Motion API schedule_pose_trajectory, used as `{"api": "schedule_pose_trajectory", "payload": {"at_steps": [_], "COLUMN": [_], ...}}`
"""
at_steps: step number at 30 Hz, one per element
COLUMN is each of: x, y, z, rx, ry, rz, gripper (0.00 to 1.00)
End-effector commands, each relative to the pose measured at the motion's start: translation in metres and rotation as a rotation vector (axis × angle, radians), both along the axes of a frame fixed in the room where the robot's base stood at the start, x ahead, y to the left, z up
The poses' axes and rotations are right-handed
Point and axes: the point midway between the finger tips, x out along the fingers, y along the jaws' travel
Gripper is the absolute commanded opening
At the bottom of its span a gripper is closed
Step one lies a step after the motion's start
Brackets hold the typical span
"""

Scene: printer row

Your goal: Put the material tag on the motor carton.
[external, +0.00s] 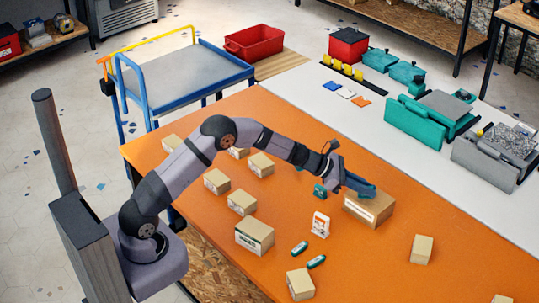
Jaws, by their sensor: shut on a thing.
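My gripper (366,189) is pitched down at the right centre of the orange table, over the top of a brown carton. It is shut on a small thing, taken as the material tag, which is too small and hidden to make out. The carton (368,210), taken as the motor carton, is closed, with a pale label on its front. My gripper covers part of its top. I cannot tell whether the held thing touches the carton.
A white and orange pack (320,223), a teal item (319,191) and two green items (300,248) lie near the carton. Several smaller cartons stand left and front. Blue, white and orange cards (346,93) lie on the white table. The orange table's right side is mostly clear.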

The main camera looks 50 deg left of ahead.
Motion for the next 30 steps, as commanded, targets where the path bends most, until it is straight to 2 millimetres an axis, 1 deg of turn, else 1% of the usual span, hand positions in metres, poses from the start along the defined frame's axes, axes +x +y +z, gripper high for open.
{"api": "schedule_pose_trajectory", "payload": {"at_steps": [1,5,13,18,19,20,21,30], "x": [0.0,0.0,0.0,0.0,0.0,0.0,0.0,0.0], "y": [0.0,0.0,0.0,0.0,0.0,0.0,0.0,0.0], "z": [-0.007,-0.016,-0.016,-0.021,-0.02,-0.019,-0.019,-0.019], "rx": [-0.001,-0.001,-0.001,-0.001,-0.001,-0.001,-0.001,-0.001], "ry": [0.003,0.001,-0.001,-0.001,-0.001,-0.001,-0.001,-0.001], "rz": [0.001,0.0,0.0,0.0,0.0,0.0,0.0,0.0], "gripper": [0.0,0.0,0.0,0.0,0.14,0.21,0.3,0.3]}}
